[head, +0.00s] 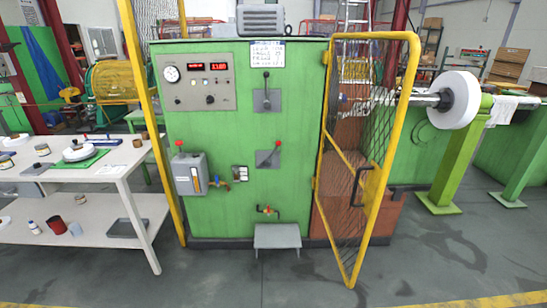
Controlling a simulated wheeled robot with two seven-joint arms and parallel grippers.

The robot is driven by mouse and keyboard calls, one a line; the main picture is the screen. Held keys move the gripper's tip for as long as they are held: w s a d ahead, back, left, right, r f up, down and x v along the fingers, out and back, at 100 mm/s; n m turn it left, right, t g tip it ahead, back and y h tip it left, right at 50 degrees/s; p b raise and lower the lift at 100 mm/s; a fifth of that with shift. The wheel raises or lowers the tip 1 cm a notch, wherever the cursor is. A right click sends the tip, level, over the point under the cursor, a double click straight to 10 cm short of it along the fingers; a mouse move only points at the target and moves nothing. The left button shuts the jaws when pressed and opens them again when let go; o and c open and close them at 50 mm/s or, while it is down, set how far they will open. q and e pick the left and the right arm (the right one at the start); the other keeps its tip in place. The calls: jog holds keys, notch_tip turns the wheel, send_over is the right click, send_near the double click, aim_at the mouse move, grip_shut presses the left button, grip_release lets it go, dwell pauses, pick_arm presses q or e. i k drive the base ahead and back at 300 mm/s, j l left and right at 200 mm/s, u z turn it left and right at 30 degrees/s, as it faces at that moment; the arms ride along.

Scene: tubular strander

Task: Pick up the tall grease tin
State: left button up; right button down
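I cannot tell for sure which item is the tall grease tin. A dark red can (56,225) on the lower shelf of the white table at the left is the tallest tin-like thing I see. A small tin with a dark and yellowish side (42,149) stands on the table top. A small brown cylinder (137,142) stands near the top's right end. Neither of my grippers shows in the head view.
The white table (110,180) also holds a white roll (78,152) on a green mat. A white bottle (34,227) stands on the lower shelf. A green machine cabinet (215,135) with a yellow mesh door (350,215) fills the middle. The floor in front is clear.

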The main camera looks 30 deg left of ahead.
aim_at(42, 149)
jog(key=u, duration=2.6)
jog(key=i+j+u, duration=0.1)
jog(key=i+u, duration=0.15)
jog(key=i, duration=0.55)
